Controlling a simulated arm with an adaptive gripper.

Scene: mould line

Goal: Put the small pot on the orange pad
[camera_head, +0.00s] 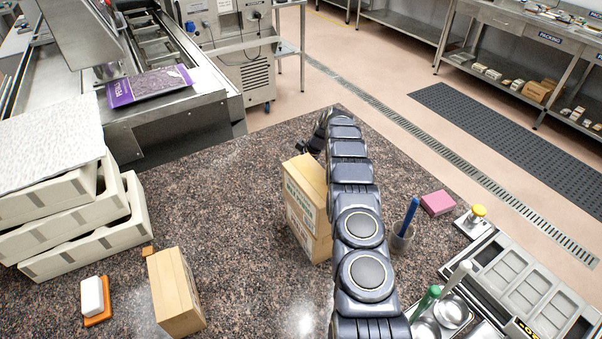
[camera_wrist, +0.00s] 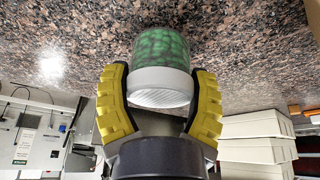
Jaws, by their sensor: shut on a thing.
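The small pot (camera_wrist: 162,50), a clear jar of green contents with a ribbed white lid, is in my gripper (camera_wrist: 160,88). The yellow fingers are shut on either side of it at the lid end. The pot is hidden in the head view, where my arm reaches past the stacked boxes. A small flat orange square (camera_head: 147,251) lies on the speckled tabletop at the left. A larger orange piece (camera_head: 99,321) with a white block (camera_head: 92,296) on it lies nearer. I cannot tell which is the orange pad. My gripper is apart from both.
Stacked cardboard boxes (camera_head: 303,205) stand left of my arm; another box (camera_head: 176,291) stands near the orange pieces. White crates (camera_head: 95,240) are stacked at the left edge. A pen cup (camera_head: 401,238), pink block (camera_head: 437,203) and grey tray (camera_head: 525,280) are at right. The left-middle tabletop is clear.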

